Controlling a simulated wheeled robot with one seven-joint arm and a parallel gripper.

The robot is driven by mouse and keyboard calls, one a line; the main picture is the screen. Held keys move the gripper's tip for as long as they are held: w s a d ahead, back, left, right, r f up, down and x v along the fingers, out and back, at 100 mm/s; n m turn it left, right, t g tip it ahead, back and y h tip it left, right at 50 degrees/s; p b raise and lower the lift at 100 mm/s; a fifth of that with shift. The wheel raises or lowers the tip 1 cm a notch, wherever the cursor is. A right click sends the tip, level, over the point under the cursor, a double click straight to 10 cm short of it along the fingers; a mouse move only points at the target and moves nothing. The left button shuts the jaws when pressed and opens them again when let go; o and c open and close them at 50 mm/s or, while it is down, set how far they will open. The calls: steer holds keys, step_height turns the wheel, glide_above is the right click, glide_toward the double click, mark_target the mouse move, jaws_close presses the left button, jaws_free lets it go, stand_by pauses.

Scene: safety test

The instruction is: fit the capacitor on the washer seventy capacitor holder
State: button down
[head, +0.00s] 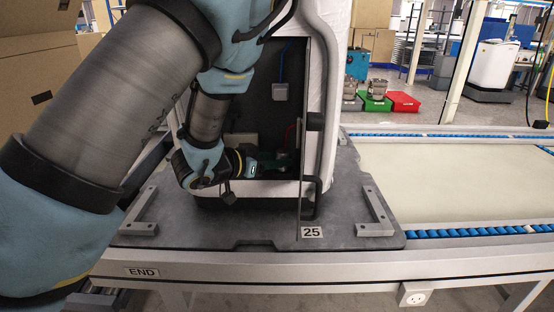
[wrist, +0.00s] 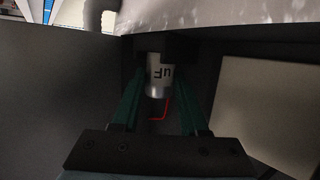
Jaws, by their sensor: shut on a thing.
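In the head view my gripper (head: 272,164) reaches from the left into the dark open compartment of the white washer (head: 341,60). In the wrist view my gripper (wrist: 158,90) has its two green fingers on either side of a silver capacitor (wrist: 158,76) marked "uF". The fingers are shut on the capacitor, whose far end meets a dark block at the top; I cannot tell whether that block is the holder. A red wire (wrist: 165,109) shows just below the capacitor. In the head view the capacitor is too small and dark to tell apart.
The washer stands on a dark pallet (head: 240,228) labelled 25, on a conveyor (head: 450,182) that is clear to the right. The compartment's side walls stand close around my gripper. A grey box (head: 280,91) with a blue wire is above it. A pale panel (wrist: 265,115) is at right in the wrist view.

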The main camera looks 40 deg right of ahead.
steer(key=shift+c, duration=1.8)
jaws_free()
steer(key=v, duration=1)
steer(key=shift+a, duration=0.35)
